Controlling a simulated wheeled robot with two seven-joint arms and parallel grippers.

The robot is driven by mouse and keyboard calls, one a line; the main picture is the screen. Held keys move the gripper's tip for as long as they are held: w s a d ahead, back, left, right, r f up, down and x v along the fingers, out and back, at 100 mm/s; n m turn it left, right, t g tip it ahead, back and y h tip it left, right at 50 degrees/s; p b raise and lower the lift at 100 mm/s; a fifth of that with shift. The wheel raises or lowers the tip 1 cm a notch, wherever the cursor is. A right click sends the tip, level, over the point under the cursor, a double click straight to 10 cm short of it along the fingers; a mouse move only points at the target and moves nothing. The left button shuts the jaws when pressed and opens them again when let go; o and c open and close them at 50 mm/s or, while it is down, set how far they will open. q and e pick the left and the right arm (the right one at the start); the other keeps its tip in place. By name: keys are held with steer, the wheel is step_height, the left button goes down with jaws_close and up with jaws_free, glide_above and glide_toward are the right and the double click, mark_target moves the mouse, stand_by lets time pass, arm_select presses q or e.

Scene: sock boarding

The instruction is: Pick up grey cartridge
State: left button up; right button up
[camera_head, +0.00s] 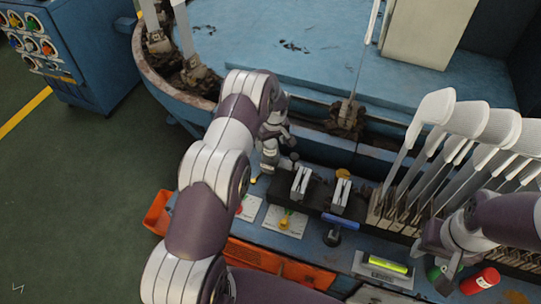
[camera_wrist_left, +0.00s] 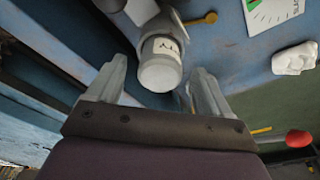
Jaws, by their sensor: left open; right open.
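A light grey cylinder with a white label, which looks like the grey cartridge (camera_wrist_left: 160,70), shows in the left wrist view. Its round end lies between the two spread fingers of my left gripper (camera_wrist_left: 160,92), with a gap visible on the right side. In the head view my left gripper (camera_head: 268,160) is at the near edge of the blue machine, largely behind my own arm; the cartridge cannot be made out there. My right gripper (camera_head: 446,268) is open at the lower right, beside a red cylinder (camera_head: 480,281) and a green item (camera_head: 436,272).
White sock forms (camera_head: 432,108) stand in a row at the right. A black block with metal plates (camera_head: 301,182) and a blue-handled tool (camera_head: 341,221) are on the bench. An orange tray (camera_head: 270,259) runs along the front. In the wrist view a white lump (camera_wrist_left: 294,59) lies at the right.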

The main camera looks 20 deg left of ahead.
arm_select(q)
step_height(320, 180, down, 3)
steer(key=shift+w+a+r, duration=0.15)
steer(key=shift+r, duration=0.1)
steer(key=c, duration=1.4)
